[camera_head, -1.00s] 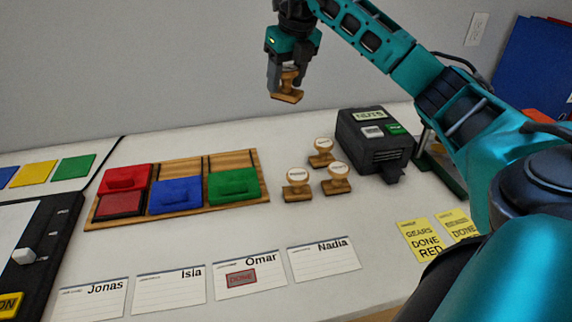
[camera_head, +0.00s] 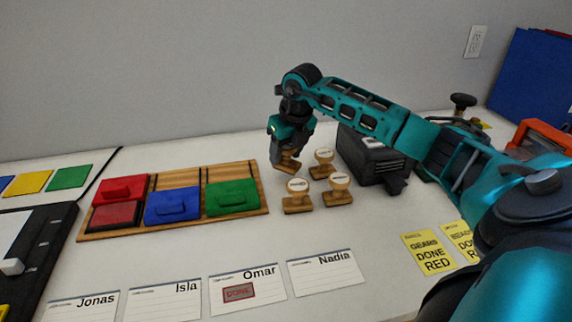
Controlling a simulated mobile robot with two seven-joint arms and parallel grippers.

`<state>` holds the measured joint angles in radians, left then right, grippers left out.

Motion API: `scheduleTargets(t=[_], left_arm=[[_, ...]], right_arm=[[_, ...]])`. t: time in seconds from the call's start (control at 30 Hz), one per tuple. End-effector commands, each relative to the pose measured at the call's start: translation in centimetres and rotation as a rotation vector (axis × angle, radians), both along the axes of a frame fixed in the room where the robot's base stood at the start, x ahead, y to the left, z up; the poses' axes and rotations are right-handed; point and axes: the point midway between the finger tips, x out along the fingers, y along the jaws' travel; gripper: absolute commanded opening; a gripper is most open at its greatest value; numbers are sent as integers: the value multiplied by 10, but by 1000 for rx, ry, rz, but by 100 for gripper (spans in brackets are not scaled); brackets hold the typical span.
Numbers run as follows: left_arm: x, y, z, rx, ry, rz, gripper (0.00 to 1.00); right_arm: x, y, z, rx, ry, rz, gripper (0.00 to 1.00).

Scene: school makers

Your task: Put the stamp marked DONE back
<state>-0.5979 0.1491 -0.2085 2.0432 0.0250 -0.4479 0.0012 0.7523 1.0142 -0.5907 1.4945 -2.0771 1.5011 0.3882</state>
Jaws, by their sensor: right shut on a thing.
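My right gripper (camera_head: 291,151) is shut on a wooden stamp (camera_head: 286,163). The stamp is upright at or just above the table, behind and left of the other stamps; I cannot tell whether it touches the table. Its label is hidden by the fingers. Three other wooden stamps with round white tops stand close by: one at the front left (camera_head: 297,198), one at the front right (camera_head: 339,190) and one at the back (camera_head: 323,165). Their labels are too small to read. Omar's card (camera_head: 246,289) bears a red DONE mark. My left gripper is not in view.
A wooden tray (camera_head: 262,208) holds red, blue and green pads, with the red one (camera_head: 115,215) open. A black device (camera_head: 370,160) stands right of the stamps, close to my right forearm. Name cards line the front. Yellow notes (camera_head: 428,253) lie at right.

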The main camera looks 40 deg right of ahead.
Motion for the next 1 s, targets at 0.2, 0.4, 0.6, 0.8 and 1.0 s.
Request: scheduleTargets(t=[0.2, 0.4, 0.6, 0.8, 1.0], left_arm=[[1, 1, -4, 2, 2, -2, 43], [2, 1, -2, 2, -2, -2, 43], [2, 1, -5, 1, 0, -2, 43], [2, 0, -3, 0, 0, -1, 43], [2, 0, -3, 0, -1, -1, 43]], right_arm=[[-1, 0, -34, 1, 4, 0, 20], [0, 0, -34, 0, 1, 1, 20], [0, 0, -39, 0, 2, 0, 20], [0, 0, -38, 0, 2, 0, 71], [0, 0, -38, 0, 2, 0, 77]])
